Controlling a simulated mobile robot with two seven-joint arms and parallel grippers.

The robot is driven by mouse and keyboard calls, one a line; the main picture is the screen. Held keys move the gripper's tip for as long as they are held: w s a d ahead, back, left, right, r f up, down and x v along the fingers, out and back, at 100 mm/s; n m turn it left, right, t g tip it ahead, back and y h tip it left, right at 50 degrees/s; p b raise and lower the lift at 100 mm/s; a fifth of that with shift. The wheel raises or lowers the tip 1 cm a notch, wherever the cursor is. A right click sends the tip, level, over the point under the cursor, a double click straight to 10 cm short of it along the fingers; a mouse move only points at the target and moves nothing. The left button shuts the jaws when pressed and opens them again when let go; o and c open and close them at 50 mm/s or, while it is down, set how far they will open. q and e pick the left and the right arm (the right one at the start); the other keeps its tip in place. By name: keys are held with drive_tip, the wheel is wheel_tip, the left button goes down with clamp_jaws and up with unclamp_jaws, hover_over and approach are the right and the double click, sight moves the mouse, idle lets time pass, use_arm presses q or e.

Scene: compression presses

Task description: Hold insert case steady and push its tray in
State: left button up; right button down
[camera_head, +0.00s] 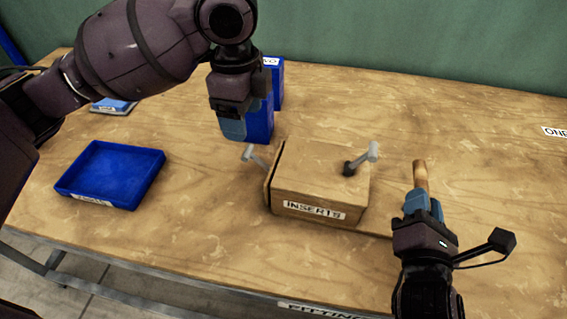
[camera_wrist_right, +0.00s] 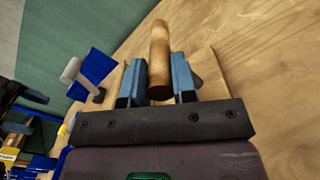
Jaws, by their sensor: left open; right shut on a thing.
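The insert case (camera_head: 320,175) is a wooden box labelled INSERTS, standing near the middle of the table in the head view. A grey knobbed lever (camera_head: 362,158) stands on its top. The tray's front panel (camera_head: 272,178) appears at the case's left end, with a narrow dark gap beside it and a grey handle (camera_head: 253,157). My left gripper (camera_head: 232,128) is open, pointing down, above and behind the panel. My right gripper (camera_head: 421,195) is shut on a wooden round handle (camera_head: 420,173) right of the case; the handle also shows in the right wrist view (camera_wrist_right: 160,55). Its lower attachment is unclear.
A shallow blue tray (camera_head: 110,174) lies on the table at left. Blue bins (camera_head: 262,120) stand behind my left gripper. A small blue item (camera_head: 113,106) lies at the back left. The right side of the table (camera_head: 490,170) is largely clear.

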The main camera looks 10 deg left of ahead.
use_arm(q)
drive_tip(key=shift+r, duration=0.5)
use_arm(e)
drive_tip(key=c, duration=0.8)
unclamp_jaws()
drive_tip(key=shift+c, duration=0.2)
